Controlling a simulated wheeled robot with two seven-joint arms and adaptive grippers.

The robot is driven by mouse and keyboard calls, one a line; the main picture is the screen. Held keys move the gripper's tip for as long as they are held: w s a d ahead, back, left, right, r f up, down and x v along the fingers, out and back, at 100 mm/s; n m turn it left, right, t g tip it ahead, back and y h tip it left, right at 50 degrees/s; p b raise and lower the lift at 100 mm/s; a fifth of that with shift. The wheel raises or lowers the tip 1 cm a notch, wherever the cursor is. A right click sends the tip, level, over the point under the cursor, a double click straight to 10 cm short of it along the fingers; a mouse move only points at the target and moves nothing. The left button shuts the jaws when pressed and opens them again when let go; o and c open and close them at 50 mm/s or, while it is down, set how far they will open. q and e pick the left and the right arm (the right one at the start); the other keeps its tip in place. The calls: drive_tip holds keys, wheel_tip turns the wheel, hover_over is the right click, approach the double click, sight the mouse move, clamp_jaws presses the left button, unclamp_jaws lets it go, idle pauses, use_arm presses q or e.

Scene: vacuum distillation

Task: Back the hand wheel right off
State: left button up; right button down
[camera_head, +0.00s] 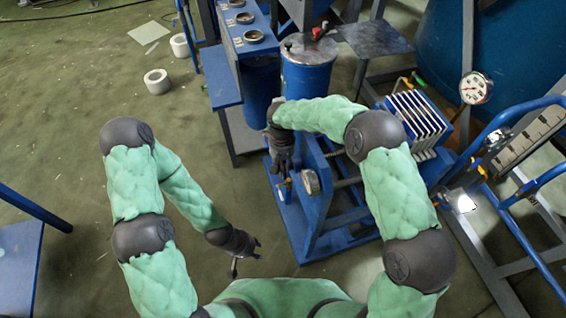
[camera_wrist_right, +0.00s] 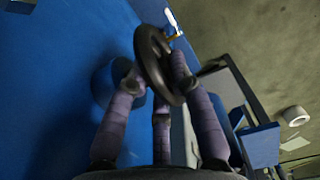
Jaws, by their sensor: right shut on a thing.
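The hand wheel (camera_wrist_right: 150,62) is a black ring in the right wrist view, seen tilted, with a brass-coloured piece (camera_wrist_right: 174,35) just beyond it. My right gripper (camera_wrist_right: 160,80) has its purple fingers around the wheel's rim and is shut on it. In the head view my right gripper (camera_head: 282,176) reaches down beside the blue stand (camera_head: 293,222); the wheel is hidden there by the hand. My left gripper (camera_head: 246,264) hangs low near my body, with its fingers apart and nothing between them.
A blue drum (camera_head: 306,75) stands behind. A ribbed plate stack (camera_head: 416,122) and blue pipe frame (camera_head: 530,110) are at the right. The floor at left is mostly open, with white rolls (camera_head: 158,83).

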drive_tip(key=shift+w+g+h+p, duration=0.3)
drive_tip(key=shift+g+p, duration=0.6)
drive_tip(key=shift+p, duration=0.25)
drive_tip(key=shift+s, duration=0.1)
drive_tip(key=c, duration=1.1)
unclamp_jaws()
drive_tip(key=shift+a, duration=0.1)
drive_tip(key=v, duration=1.1)
drive_tip(key=shift+r, duration=0.4)
